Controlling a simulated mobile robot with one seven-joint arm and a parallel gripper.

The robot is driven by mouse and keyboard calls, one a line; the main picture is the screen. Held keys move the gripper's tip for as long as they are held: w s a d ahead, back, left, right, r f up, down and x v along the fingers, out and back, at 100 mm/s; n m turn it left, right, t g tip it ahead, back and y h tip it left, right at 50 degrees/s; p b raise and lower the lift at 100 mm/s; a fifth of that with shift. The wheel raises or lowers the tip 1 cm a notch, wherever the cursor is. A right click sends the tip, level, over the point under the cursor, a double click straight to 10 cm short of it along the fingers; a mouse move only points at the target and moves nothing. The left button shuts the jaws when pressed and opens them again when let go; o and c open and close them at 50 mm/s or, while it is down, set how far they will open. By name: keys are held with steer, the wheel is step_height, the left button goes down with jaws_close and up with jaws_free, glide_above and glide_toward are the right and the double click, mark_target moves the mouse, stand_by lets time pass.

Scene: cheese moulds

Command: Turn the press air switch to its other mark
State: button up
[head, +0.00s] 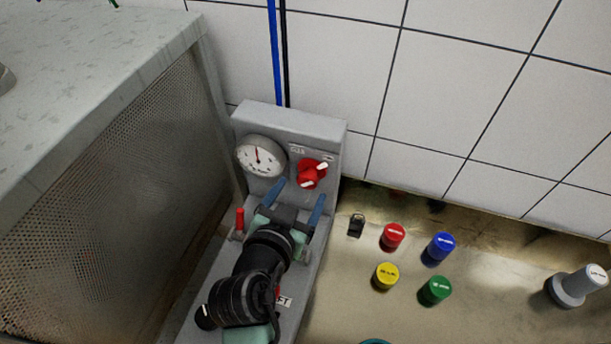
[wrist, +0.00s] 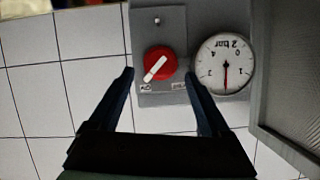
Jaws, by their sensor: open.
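The press air switch (head: 312,173) is a red round knob with a white bar, on the upright face of a grey press box (head: 290,121). In the wrist view the switch (wrist: 157,66) shows its white bar tilted, one end pointing to the lower left label. A second label sits at the lower right of the knob, partly hidden by a finger. My gripper (head: 298,205) is open and empty, its blue fingers apart and short of the knob. In the wrist view the gripper (wrist: 160,84) has its fingers on either side of the knob's picture, not visibly touching it.
A round pressure gauge (head: 261,156) is beside the switch. A small red lever (head: 239,221) stands at the box's left. Red (head: 393,236), blue (head: 439,247), yellow (head: 386,276) and green (head: 435,290) caps lie on the right. A perforated grey cabinet (head: 120,200) closes off the left.

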mark_target(306, 182)
steer(key=shift+p+x, duration=0.45)
steer(key=shift+x, duration=1.9)
jaws_close()
